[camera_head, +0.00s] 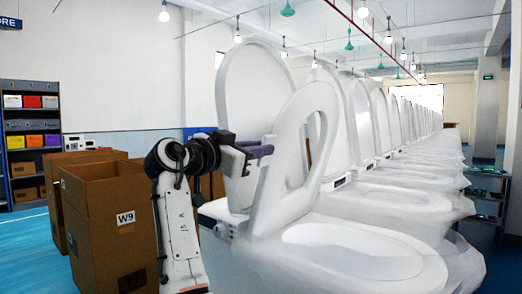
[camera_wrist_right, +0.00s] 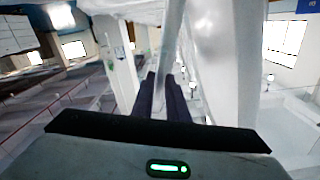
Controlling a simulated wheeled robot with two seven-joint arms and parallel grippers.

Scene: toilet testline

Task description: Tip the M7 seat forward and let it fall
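The nearest toilet's seat ring (camera_head: 312,118) stands tilted up, with its opening facing the right. Its raised lid (camera_head: 229,96) stands behind it. The seat's hinge end sits at the back of the white bowl (camera_head: 345,247). No M7 label is readable. My right gripper (camera_head: 268,150) is at the seat's left side, between lid and seat, its dark purple fingers pointing right. The fingers also show in the right wrist view (camera_wrist_right: 161,76), close together beside a large white surface. I cannot tell whether they touch the seat or are fully closed. My left gripper is not seen.
A cardboard box marked W9 (camera_head: 105,222) stands left of my arm, with another box behind it. A long row of white toilets with raised lids (camera_head: 361,115) runs back to the right. A shelf with coloured bins (camera_head: 32,140) stands far left. Blue floor there is clear.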

